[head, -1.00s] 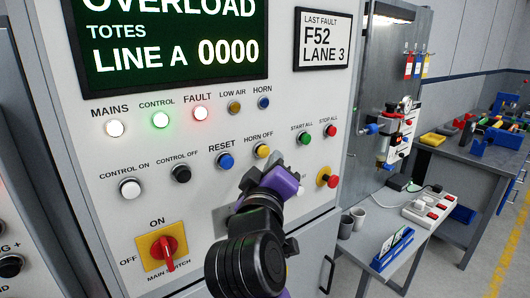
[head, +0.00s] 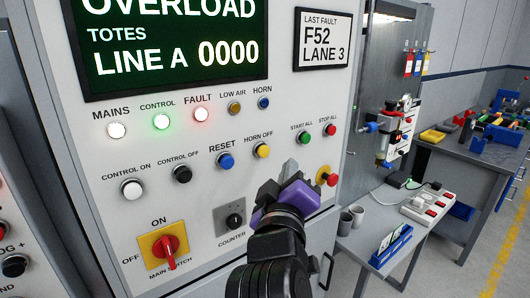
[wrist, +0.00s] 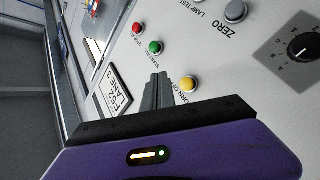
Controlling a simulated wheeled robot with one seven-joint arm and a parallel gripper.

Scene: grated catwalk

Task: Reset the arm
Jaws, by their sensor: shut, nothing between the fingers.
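My gripper (head: 290,168) is shut and empty, in front of the lower right of the grey control panel (head: 190,205) in the head view. Its purple and black hand and my arm cover part of the panel. In the wrist view the closed fingers (wrist: 157,90) appear near the yellow HORN OFF button (wrist: 187,84); I cannot tell the gap to the panel. The blue RESET button (head: 225,161) is left of the gripper in the head view. The red emergency knob (head: 327,177) is just right of it.
The COUNTER knob (head: 235,220) and red main switch (head: 168,246) sit lower left of the gripper. A side table (head: 385,240) with cups (head: 351,218), a blue holder (head: 390,247) and a power strip (head: 429,208) stands right of the cabinet.

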